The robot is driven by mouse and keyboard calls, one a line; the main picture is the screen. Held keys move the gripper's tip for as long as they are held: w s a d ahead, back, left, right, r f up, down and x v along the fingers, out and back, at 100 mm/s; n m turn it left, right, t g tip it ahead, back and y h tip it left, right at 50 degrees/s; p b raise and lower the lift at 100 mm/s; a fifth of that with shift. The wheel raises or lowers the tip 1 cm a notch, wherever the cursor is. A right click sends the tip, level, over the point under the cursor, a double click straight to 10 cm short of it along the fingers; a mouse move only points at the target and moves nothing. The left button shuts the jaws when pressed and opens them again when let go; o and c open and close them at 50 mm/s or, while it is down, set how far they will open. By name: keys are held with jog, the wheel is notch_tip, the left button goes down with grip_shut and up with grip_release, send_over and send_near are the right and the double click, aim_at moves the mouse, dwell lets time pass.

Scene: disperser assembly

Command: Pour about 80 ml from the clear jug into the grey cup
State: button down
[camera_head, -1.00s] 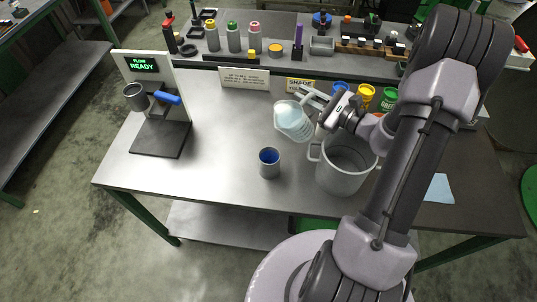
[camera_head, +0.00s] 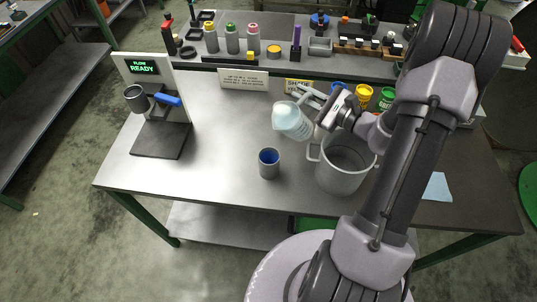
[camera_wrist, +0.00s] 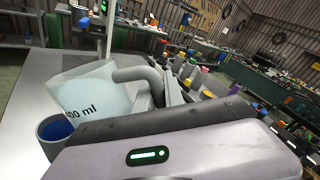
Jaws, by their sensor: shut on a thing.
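My gripper (camera_head: 318,100) is shut on the jug's handle. The grey cup (camera_head: 269,164), blue inside, stands upright on the table, below and left of the jug. In the wrist view the cup (camera_wrist: 54,133) is partly hidden by the jug and my wrist. No stream of liquid shows.
A large grey pot (camera_head: 342,168) with handles stands right of the cup. A flow stand (camera_head: 160,135) reading "READY" is at left. Yellow (camera_head: 364,96) and green tins and a sign (camera_head: 244,79) stand behind. The table left of the cup is clear.

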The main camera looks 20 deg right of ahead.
jog(key=shift+s+a+r+n+p, duration=0.15)
jog(key=shift+a+r+n+p, duration=0.35)
jog(key=shift+r, duration=0.2)
dwell(0.6)
jog(key=shift+s+a+f+n+h+b, duration=0.15)
jog(key=shift+a+f+n+h+b, duration=0.25)
jog(key=shift+a+f+n+b, duration=0.25)
dwell(2.1)
jog(key=shift+n, duration=0.35)
dwell(1.4)
